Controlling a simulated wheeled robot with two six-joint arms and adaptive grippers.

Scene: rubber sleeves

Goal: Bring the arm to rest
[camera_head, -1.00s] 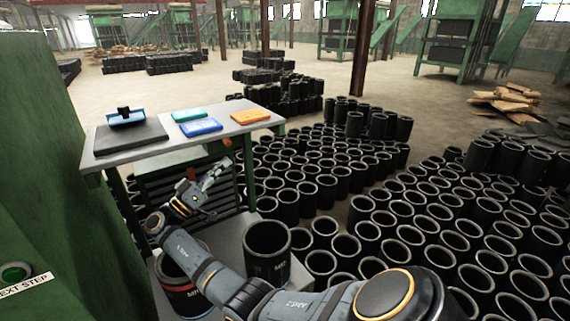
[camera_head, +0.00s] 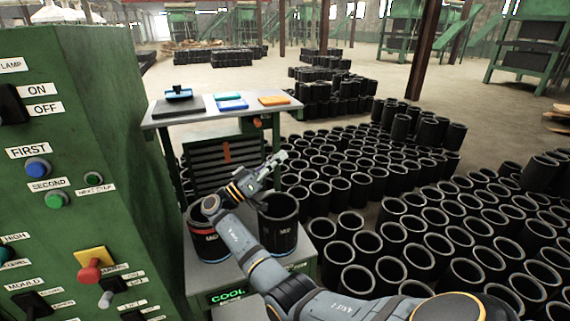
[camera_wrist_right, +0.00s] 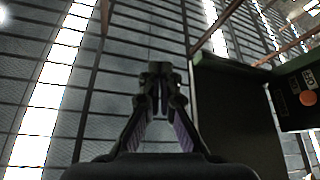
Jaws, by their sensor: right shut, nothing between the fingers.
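My right arm reaches in from the bottom right in the head view, and its gripper (camera_head: 277,160) is raised above two black sleeves on a small grey stand. It is shut and empty. In the right wrist view the gripper (camera_wrist_right: 158,72) points up at the roof, its fingers together. One sleeve (camera_head: 279,238) stands upright on the right of the stand. The other sleeve (camera_head: 207,240), with a red band near its top, stands on the left, partly hidden by my arm. My left gripper is not in view.
A green control panel (camera_head: 75,130) with buttons and levers stands close on the left. Behind the stand is a worktable (camera_head: 200,113) with a dark mat and blue, teal and orange trays. Many black sleeves (camera_head: 400,190) cover the floor on the right.

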